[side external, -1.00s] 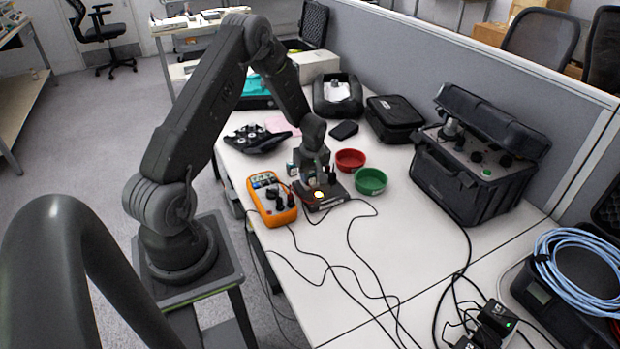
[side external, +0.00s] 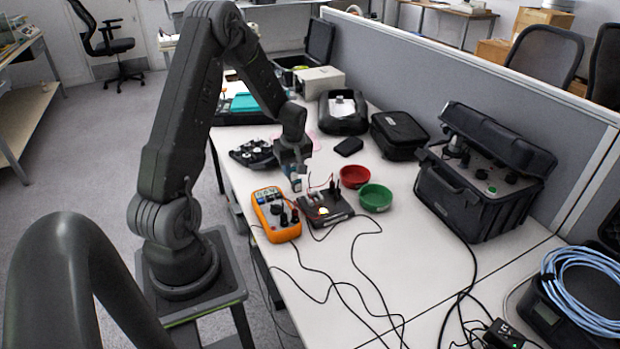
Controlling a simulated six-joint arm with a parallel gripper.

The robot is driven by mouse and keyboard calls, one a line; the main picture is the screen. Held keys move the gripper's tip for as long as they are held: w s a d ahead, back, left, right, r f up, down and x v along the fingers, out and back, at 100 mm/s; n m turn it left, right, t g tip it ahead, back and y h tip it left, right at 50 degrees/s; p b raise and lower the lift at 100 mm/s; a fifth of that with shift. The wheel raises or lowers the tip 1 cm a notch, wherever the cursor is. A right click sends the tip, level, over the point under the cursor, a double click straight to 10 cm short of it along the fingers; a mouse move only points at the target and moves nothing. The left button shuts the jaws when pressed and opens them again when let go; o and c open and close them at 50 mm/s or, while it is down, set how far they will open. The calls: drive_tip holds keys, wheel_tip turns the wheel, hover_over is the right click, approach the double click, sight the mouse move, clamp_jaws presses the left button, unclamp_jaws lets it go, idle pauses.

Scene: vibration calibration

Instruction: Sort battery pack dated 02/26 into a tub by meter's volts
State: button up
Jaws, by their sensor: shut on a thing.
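My gripper (side external: 296,176) points down above the table, just behind the orange multimeter and the dark test plate. It is shut on a small battery pack (side external: 297,185), mostly hidden and too small for its date to be read. The orange multimeter (side external: 275,215) lies left of the dark test plate (side external: 326,208); its reading is not legible. Red and black leads run to the plate. The red tub (side external: 355,176) and the green tub (side external: 375,198) stand to the right of the plate. I cannot see anything in either tub.
A dark tray with several small items (side external: 252,153) lies behind the meter. A black pouch (side external: 399,135) and an open black case (side external: 478,180) stand at the right by the partition. Black cables (side external: 345,300) cross the front of the table.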

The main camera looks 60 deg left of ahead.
drive_tip(key=s+a+r, duration=0.2)
drive_tip(key=s+r, duration=0.1)
drive_tip(key=s, duration=0.1)
drive_tip(key=m+t+h, duration=0.2)
drive_tip(key=m, duration=1.6)
approach(381, 188)
drive_tip(key=s+d, duration=0.2)
drive_tip(key=d, duration=0.2)
drive_tip(key=shift+s+d+f, duration=0.1)
drive_tip(key=shift+f, duration=1.25)
drive_tip(key=shift+d+f, duration=0.1)
drive_tip(key=shift+f, duration=1.2)
drive_tip(key=o, duration=1.1)
drive_tip(key=shift+r, duration=0.1)
